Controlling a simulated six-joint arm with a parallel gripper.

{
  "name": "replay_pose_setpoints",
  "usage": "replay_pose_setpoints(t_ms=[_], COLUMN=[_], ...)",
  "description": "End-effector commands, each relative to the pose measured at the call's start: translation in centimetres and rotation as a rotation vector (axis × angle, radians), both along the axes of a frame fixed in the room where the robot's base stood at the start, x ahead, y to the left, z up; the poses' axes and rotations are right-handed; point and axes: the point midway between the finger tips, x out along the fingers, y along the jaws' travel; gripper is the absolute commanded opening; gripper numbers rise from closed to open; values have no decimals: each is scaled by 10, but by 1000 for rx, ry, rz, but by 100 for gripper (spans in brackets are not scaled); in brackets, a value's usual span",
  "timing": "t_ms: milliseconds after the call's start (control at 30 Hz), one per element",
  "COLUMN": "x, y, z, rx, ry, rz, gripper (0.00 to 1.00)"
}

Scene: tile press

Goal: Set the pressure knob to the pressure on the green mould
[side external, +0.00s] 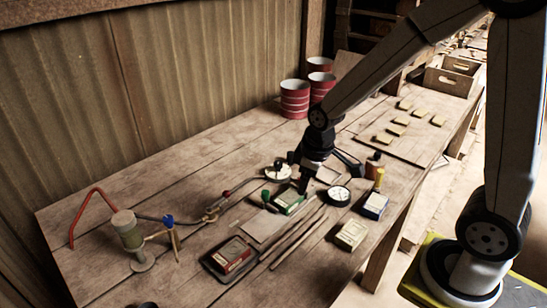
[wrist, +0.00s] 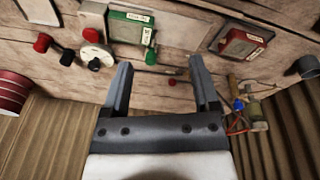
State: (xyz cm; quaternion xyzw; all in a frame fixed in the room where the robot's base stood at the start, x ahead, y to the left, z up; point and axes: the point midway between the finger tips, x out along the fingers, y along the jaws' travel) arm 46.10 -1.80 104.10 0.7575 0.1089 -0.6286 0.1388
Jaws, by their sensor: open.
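The green mould (side external: 288,201) lies on the bench just below my gripper (side external: 304,188) in the side view. In the wrist view the green mould (wrist: 127,29) has a pale label whose marks are too small to read. A round white dial with a dark knob (side external: 277,174), probably the pressure knob, sits left of my gripper. The dial also shows in the wrist view (wrist: 93,52), left of the fingers; its setting is unreadable. My gripper (wrist: 160,72) is open and empty, with bare wood between its fingers.
A black-rimmed gauge (side external: 339,195) stands right of the green mould. Red (side external: 232,255), cream (side external: 351,235) and blue (side external: 374,206) moulds lie around. Thin rods (side external: 290,240) lie in front. A hand pump (side external: 130,235) with a hose stands at left; red-striped tins (side external: 295,98) stand behind.

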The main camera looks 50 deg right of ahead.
Motion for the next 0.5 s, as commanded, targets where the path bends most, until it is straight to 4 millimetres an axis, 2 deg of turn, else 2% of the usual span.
replay_pose_setpoints(t_ms=[100,500], x=[29,112], y=[-11,-51], z=[0,-7], rx=[-28,-98], ry=[21,90], rz=[139,634], gripper=[78,78])
